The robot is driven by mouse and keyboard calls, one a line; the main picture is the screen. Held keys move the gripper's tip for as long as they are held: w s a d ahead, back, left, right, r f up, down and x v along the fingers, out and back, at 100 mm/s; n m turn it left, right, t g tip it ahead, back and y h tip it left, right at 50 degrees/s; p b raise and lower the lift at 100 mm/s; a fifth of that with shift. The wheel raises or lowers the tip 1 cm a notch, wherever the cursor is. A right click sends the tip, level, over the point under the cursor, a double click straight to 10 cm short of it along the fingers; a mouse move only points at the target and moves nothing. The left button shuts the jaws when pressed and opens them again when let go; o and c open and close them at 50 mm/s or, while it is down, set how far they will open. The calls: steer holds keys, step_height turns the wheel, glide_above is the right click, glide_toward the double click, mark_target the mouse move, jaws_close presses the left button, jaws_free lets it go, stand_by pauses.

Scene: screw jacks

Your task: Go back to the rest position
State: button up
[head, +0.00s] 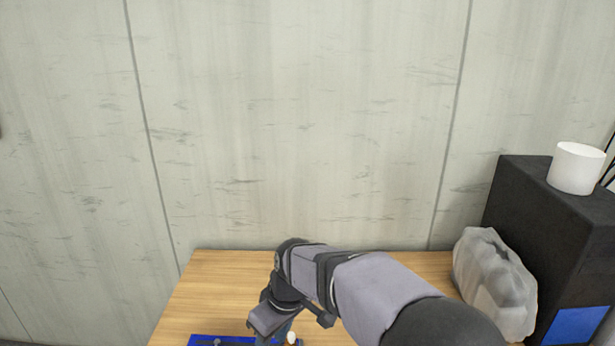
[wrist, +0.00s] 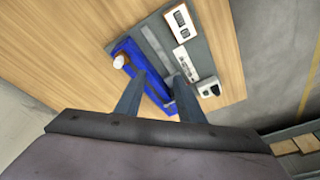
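My gripper (wrist: 161,76) shows two separated grey fingers in the wrist view, with nothing visible between the tips. It is above the wooden table, over a blue tray (wrist: 127,47) on a grey board (wrist: 205,63). A white round-topped piece (wrist: 120,61) stands at the tray's left side. In the head view my arm reaches in from the lower right, and its wrist end hides part of the table. The blue tray (head: 200,339) and a small white knob (head: 291,338) show at the bottom edge there. The fingertips are not clear in that view.
Small white devices (wrist: 181,23) sit on the grey board. At the right of the head view are a crumpled translucent bag (head: 493,283), a black box (head: 545,225) and a white cylinder (head: 576,168) on it. The table's (head: 215,285) back left is clear.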

steer(key=s+d+m+h+p, duration=0.1)
steer(key=s+d+m+p, duration=0.1)
steer(key=s+d+m, duration=0.3)
steer(key=s+d+m+g+h+p, duration=0.1)
steer(key=s+d+m+p, duration=0.2)
steer(key=s+d, duration=0.9)
steer(key=d+m, duration=0.2)
steer(key=d, duration=0.4)
steer(key=shift+s+h, duration=0.25)
steer(key=shift+h, duration=0.05)
